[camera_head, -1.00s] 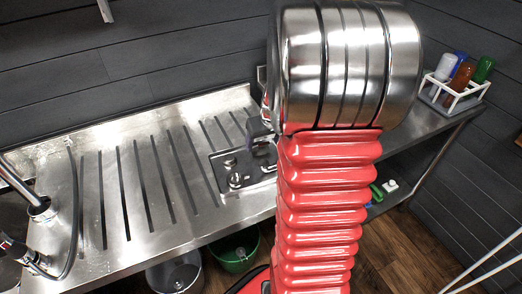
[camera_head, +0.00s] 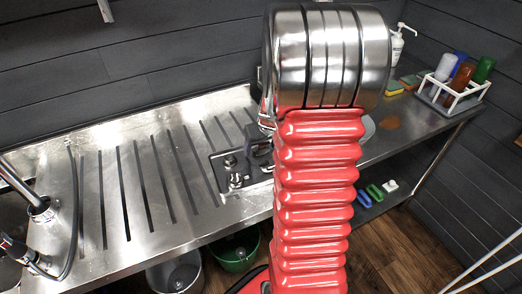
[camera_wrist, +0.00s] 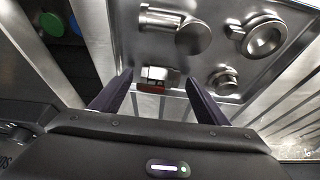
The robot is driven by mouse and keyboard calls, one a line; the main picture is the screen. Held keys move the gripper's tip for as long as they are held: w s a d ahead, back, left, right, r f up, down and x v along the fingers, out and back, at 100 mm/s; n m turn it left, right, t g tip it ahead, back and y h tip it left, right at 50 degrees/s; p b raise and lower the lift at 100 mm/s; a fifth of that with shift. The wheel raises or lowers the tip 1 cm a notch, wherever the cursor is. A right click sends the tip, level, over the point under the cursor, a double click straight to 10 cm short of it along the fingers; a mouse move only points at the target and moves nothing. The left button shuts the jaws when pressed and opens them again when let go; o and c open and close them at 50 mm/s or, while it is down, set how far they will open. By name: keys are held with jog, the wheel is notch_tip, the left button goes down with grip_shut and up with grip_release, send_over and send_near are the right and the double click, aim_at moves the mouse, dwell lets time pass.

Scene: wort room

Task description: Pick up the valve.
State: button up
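In the wrist view, a small silver fitting with a brownish-red part (camera_wrist: 155,78), which looks like the valve, sits at the near edge of the metal tray (camera_wrist: 212,55). My gripper (camera_wrist: 158,76) is open, its two dark fingers pointing toward the tray with this fitting showing between their tips. I cannot tell the remaining gap or whether they touch. Other silver fittings share the tray: a pipe-like piece (camera_wrist: 180,30), a round ring-like piece (camera_wrist: 263,38) and a smaller one (camera_wrist: 226,80). In the head view, my arm hides part of the tray (camera_head: 218,168).
The tray lies on a slotted steel counter (camera_head: 90,230). A hose and tap (camera_head: 40,208) stand at the left. A bottle rack (camera_head: 450,97), sponges (camera_head: 408,82) and a pump bottle (camera_head: 397,45) are at the right. A green bucket (camera_head: 236,250) is below the counter.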

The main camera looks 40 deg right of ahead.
aim_at(261, 148)
jog(key=c, duration=1.1)
jog(key=shift+r, duration=0.1)
notch_tip(261, 148, up, 10)
dwell(0.6)
